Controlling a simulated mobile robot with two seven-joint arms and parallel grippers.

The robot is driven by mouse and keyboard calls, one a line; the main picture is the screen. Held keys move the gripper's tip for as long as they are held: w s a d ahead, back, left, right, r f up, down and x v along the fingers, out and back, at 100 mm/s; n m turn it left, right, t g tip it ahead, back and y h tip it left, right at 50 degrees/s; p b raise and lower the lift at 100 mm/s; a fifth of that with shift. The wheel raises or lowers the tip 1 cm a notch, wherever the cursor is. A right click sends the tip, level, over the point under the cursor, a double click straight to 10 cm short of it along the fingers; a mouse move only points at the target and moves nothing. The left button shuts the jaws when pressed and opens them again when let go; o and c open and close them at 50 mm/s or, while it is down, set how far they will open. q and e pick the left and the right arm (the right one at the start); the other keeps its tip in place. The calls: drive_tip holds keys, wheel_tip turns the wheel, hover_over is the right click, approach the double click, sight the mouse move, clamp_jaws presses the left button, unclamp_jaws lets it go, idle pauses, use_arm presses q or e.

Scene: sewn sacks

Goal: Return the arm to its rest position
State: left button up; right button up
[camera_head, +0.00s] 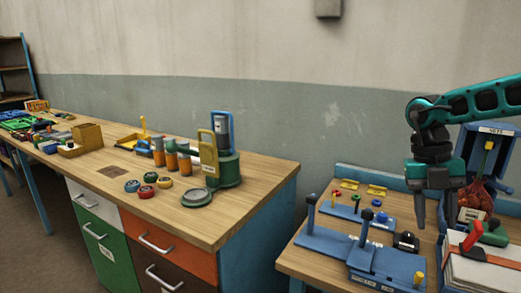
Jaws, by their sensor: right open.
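My right gripper (434,208) hangs at the right of the head view, at the end of a teal and black arm that comes in from the right edge. Its two dark fingers point down and stand apart, with nothing visible between them. It is over the smaller workbench (292,257), in front of a blue box with a red net sack (477,196). My left gripper is not in view.
Below the gripper stand blue lever devices (385,264) and a black-knobbed piece (406,241). A white box (485,270) with red and green tools is at right. A long workbench (240,212) holds a green machine (229,168). A gap separates the benches.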

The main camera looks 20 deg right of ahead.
drive_tip(key=w+a+f+m+t+y, duration=0.2)
drive_tip(key=a+f+m+t+y, duration=0.15)
drive_tip(key=a+f+t, duration=0.35)
drive_tip(key=w+a+f+m+t+y, duration=0.3)
drive_tip(key=a+f+t+y, duration=0.2)
drive_tip(key=a+f+t, duration=0.2)
drive_tip(key=s+a+f+m+h, duration=0.1)
drive_tip(key=s+f+m+h, duration=0.75)
drive_tip(key=m, duration=0.65)
drive_tip(key=s+a+f+m+g+y, duration=0.15)
drive_tip(key=s+a+m+g, duration=0.25)
drive_tip(key=s+a+g, duration=0.55)
drive_tip(key=w+a+f+t+b, duration=0.2)
drive_tip(key=w+f+t, duration=0.1)
drive_tip(key=f+t, duration=0.2)
drive_tip(key=w+a+f+t+y+b, duration=0.1)
drive_tip(key=w+a+f+t, duration=0.2)
drive_tip(key=f, duration=0.5)
drive_tip(key=shift+t+b, duration=0.4)
drive_tip(key=shift+t, duration=0.45)
drive_tip(key=shift+w+n, duration=0.1)
drive_tip(key=shift+n, duration=0.15)
